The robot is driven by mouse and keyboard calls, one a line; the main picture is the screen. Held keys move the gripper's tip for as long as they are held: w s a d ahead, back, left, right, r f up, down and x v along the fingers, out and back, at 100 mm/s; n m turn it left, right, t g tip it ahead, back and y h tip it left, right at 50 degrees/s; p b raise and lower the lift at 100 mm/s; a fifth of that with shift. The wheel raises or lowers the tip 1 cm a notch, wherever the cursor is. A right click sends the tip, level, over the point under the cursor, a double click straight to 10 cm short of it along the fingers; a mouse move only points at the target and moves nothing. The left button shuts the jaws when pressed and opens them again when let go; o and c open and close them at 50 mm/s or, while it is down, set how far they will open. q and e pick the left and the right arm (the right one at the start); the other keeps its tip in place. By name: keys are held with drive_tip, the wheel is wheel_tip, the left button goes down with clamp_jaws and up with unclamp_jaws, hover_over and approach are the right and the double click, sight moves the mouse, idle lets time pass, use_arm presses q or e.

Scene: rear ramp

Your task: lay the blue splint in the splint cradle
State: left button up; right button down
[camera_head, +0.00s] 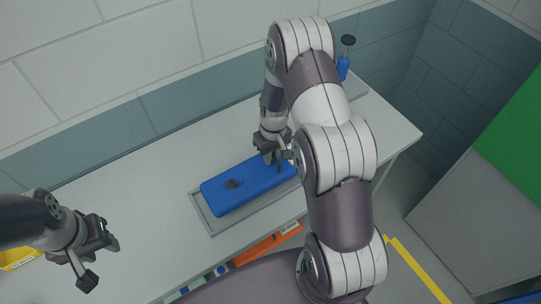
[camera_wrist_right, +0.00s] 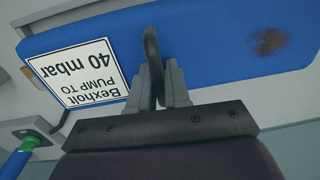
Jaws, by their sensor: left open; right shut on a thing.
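The blue splint (camera_head: 235,190), a long block with a brown stain, lies over the grey splint cradle (camera_head: 207,226), whose rim shows at its left and front. I cannot tell whether it rests inside the cradle or hangs just above. My right gripper (camera_head: 277,157) is at the splint's right part. In the right wrist view my right gripper (camera_wrist_right: 163,88) is shut on a dark loop handle on the splint (camera_wrist_right: 210,40), beside a white label (camera_wrist_right: 80,73). My left gripper (camera_head: 101,263) is open and empty, over the bench's left front.
The light grey bench (camera_head: 130,180) is clear left of the cradle. A blue pump with a black knob (camera_head: 343,66) stands at the back right. A yellow bin (camera_head: 18,258) is at the far left. Orange items (camera_head: 265,245) show below the front edge.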

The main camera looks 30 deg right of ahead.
drive_tip(key=shift+f, duration=0.2)
drive_tip(key=shift+f+b, duration=0.95)
drive_tip(key=shift+f+b, duration=0.35)
drive_tip(key=shift+f, duration=0.15)
drive_tip(key=c, duration=1)
unclamp_jaws()
drive_tip(key=shift+r, duration=0.1)
